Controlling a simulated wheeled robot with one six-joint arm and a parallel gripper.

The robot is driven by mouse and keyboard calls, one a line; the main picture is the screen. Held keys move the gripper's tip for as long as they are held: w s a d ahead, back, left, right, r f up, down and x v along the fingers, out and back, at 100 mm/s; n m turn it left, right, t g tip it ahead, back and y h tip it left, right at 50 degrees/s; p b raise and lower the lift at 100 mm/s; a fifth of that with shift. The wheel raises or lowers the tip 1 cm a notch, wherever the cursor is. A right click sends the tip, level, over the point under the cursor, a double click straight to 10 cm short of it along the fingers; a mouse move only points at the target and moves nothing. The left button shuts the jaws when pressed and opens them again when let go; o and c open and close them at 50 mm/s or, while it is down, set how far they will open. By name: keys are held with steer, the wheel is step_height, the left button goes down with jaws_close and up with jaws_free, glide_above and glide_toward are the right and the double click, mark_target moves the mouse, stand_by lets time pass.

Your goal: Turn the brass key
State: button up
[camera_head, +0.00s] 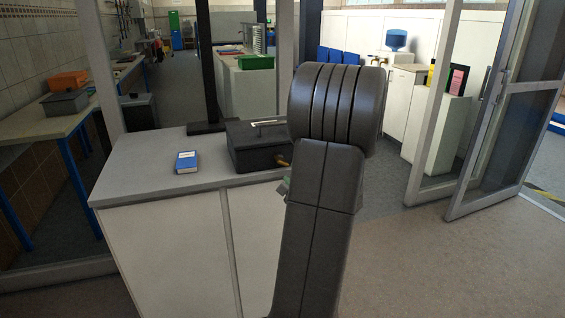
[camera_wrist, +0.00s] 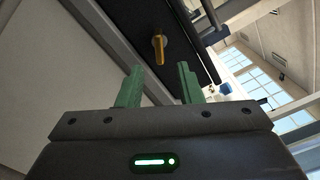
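The brass key (camera_wrist: 159,48) stands out from the front of a dark metal box (camera_wrist: 130,20) in the wrist view. In the head view the dark box (camera_head: 250,156) sits on a grey-topped cabinet, and a small part of the brass key (camera_head: 283,162) shows beside my arm. My gripper (camera_wrist: 160,68) has two green fingers, spread apart with nothing between them. The key appears just beyond the fingertips, roughly centred on the gap. I see no contact. In the head view my arm hides most of the gripper.
A blue book (camera_head: 187,162) lies left of the box on the cabinet top (camera_head: 135,172). A dark post stands behind the box. A glass door (camera_head: 510,110) is open at the right, with bare floor before it. A workbench (camera_head: 45,122) stands at the left.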

mark_target(285, 165)
steer(key=p+x, duration=0.1)
steer(key=x, duration=0.8)
steer(key=shift+f, duration=0.1)
jaws_close()
